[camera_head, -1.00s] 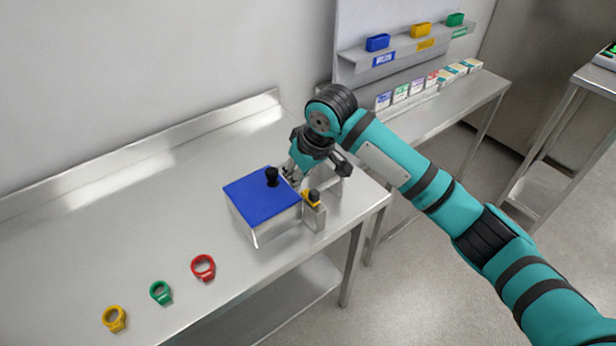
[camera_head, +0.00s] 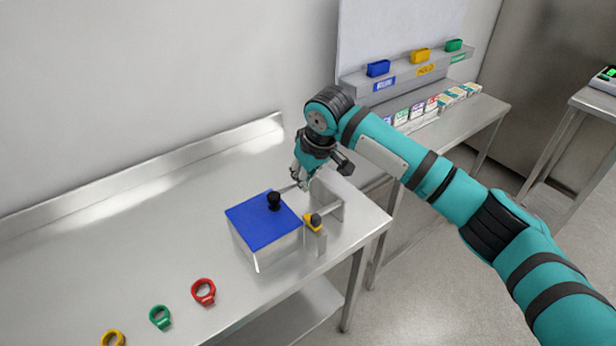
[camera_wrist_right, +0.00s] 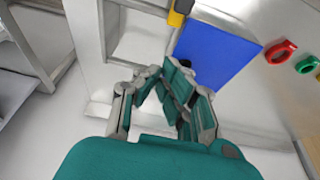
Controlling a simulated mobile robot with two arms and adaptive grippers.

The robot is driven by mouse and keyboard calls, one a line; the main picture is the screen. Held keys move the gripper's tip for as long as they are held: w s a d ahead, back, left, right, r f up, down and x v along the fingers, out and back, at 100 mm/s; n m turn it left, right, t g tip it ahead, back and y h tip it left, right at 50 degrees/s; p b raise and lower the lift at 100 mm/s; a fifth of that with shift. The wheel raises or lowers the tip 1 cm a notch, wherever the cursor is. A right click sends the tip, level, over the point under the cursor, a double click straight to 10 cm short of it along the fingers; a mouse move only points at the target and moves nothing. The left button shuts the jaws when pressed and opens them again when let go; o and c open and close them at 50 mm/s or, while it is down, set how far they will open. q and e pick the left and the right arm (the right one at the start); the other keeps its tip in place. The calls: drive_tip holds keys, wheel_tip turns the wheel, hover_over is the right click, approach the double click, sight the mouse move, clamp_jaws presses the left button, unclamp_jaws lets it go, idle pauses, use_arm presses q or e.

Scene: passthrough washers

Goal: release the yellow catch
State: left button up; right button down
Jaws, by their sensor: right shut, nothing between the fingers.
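The yellow catch (camera_head: 312,222), with a black top, sits on a grey post at the right side of a box with a blue lid (camera_head: 255,228). A black knob (camera_head: 274,200) stands upright on the lid, which lies flat. In the right wrist view the catch (camera_wrist_right: 176,18) is at the top, beside the blue lid (camera_wrist_right: 215,50). My right gripper (camera_head: 302,184) points down, shut and empty, above and behind the catch, apart from it. It also shows in the right wrist view (camera_wrist_right: 160,72). My left gripper is not in view.
Red (camera_head: 203,291), green (camera_head: 160,317) and yellow (camera_head: 112,339) rings lie on the steel table (camera_head: 130,255), left of the box. A metal bracket (camera_head: 335,202) stands right of the catch. A shelf with coloured bins (camera_head: 378,69) is behind. The table's left is clear.

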sight(309, 215)
drive_tip(key=f+p, duration=0.1)
drive_tip(key=f, duration=0.1)
drive_tip(key=f+p, duration=0.1)
drive_tip(key=f, duration=0.1)
drive_tip(key=f+p, duration=0.1)
drive_tip(key=f, duration=0.1)
drive_tip(key=shift+s+d+f, duration=0.15)
drive_tip(key=shift+s+d, duration=0.15)
drive_tip(key=shift+s, duration=0.05)
drive_tip(key=shift+s+d, duration=0.25)
drive_tip(key=shift+s, duration=0.15)
drive_tip(key=shift+a+f, duration=0.1)
